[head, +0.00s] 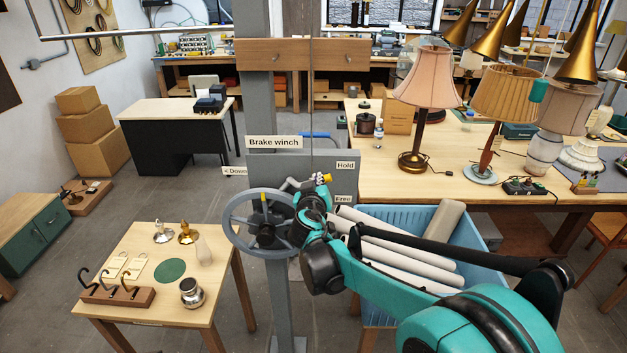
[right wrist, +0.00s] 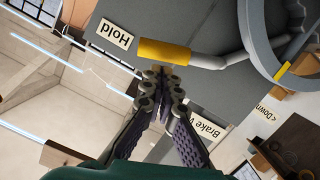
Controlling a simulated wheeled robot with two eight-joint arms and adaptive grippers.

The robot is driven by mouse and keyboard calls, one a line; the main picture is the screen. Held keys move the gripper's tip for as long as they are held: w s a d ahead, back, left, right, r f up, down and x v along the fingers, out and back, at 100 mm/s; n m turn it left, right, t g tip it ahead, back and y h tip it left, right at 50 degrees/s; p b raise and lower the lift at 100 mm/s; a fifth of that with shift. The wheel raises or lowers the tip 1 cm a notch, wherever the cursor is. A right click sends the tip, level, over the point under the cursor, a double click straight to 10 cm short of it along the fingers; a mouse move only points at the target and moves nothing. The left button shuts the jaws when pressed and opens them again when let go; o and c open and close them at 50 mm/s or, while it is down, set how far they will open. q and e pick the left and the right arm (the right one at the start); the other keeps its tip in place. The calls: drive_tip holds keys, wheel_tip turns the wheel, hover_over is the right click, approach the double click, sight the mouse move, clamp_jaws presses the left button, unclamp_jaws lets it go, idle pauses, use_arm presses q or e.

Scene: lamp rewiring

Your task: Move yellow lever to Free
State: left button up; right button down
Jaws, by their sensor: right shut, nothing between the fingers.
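The brake winch has a grey lever with a yellow grip (head: 324,179). The yellow grip (right wrist: 165,52) also shows large in the right wrist view, close beside the "Hold" label (right wrist: 115,34). In the head view the grip sits below the "Hold" label (head: 345,165) and above the "Free" label (head: 343,199). My right gripper (head: 316,188) is beside the lever, its fingers mostly hidden by its own arm. In the right wrist view its fingertips (right wrist: 163,77) are together and empty, just under the yellow grip; whether they touch it I cannot tell. My left gripper is out of view.
The winch handwheel (head: 233,235) stands left of my right gripper. A blue crate (head: 480,230) with pale rolls lies behind and below my right arm. A small table (head: 150,240) with lamp parts is at the lower left. A lamp table (head: 395,185) is at right.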

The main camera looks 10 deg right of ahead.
drive_tip(key=shift+w+d+f, duration=0.15)
drive_tip(key=shift+w+f, duration=0.05)
drive_tip(key=shift+f, duration=0.1)
drive_tip(key=shift+s+d+f+m+b, duration=0.1)
drive_tip(key=shift+d+f+m+b, duration=0.05)
drive_tip(key=shift+f+m+b, duration=0.2)
drive_tip(key=shift+d+f+m+y+b, duration=0.25)
drive_tip(key=shift+f+m+y+b, duration=0.05)
drive_tip(key=shift+f+m+b, duration=0.15)
idle(0.3)
drive_tip(key=shift+s, duration=0.1)
drive_tip(key=f+m+b, duration=0.2)
drive_tip(key=f+b, duration=0.1)
drive_tip(key=f+m+y+b, duration=0.1)
drive_tip(key=m, duration=0.1)
drive_tip(key=shift+s+d+f+t, duration=0.1)
drive_tip(key=shift+d+f+t, duration=0.2)
drive_tip(key=shift+d+f, duration=0.1)
drive_tip(key=shift+f+b, duration=0.35)
drive_tip(key=shift+b, duration=0.15)
idle(0.9)
